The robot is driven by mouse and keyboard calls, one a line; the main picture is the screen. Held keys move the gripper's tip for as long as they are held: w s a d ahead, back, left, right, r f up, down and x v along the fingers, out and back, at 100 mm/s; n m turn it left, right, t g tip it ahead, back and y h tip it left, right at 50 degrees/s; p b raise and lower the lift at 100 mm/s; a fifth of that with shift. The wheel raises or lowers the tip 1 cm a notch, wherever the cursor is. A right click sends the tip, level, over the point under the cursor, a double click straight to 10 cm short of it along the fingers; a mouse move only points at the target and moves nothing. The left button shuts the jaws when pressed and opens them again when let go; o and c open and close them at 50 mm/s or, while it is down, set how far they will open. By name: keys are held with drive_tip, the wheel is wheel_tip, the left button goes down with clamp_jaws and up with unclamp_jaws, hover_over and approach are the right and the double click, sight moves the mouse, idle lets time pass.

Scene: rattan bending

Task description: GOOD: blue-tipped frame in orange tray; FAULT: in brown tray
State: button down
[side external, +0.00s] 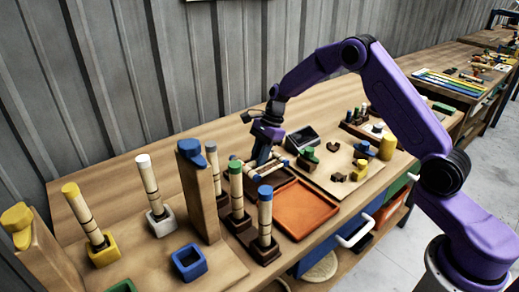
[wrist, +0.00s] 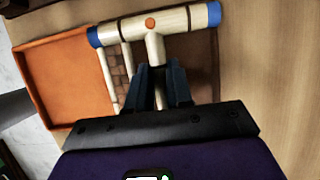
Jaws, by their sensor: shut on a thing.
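The blue-tipped frame (wrist: 190,20) is pale rattan, with a blue cap at each end of its crossbar and an orange dot at its middle. My gripper (wrist: 160,68) is shut on the short stem of this frame. In the wrist view the frame lies across the brown tray (wrist: 203,75), its left end reaching the edge of the orange tray (wrist: 55,85). I cannot tell whether it touches either tray. In the side view my gripper (side external: 262,160) is at the frame (side external: 270,170), behind the orange tray (side external: 305,208), which looks empty.
A tall wooden post with a blue top (side external: 200,190) and upright rods with green (side external: 236,185) and blue (side external: 265,220) tips stand left of the orange tray. A dark box (side external: 301,138) and small blocks lie right of my gripper. Bare bench lies behind.

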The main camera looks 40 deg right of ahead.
drive_tip(key=shift+f, duration=2.4)
drive_tip(key=c, duration=0.9)
unclamp_jaws()
drive_tip(key=shift+f, duration=0.1)
drive_tip(key=shift+c, duration=0.2)
drive_tip(key=shift+r, duration=4.6)
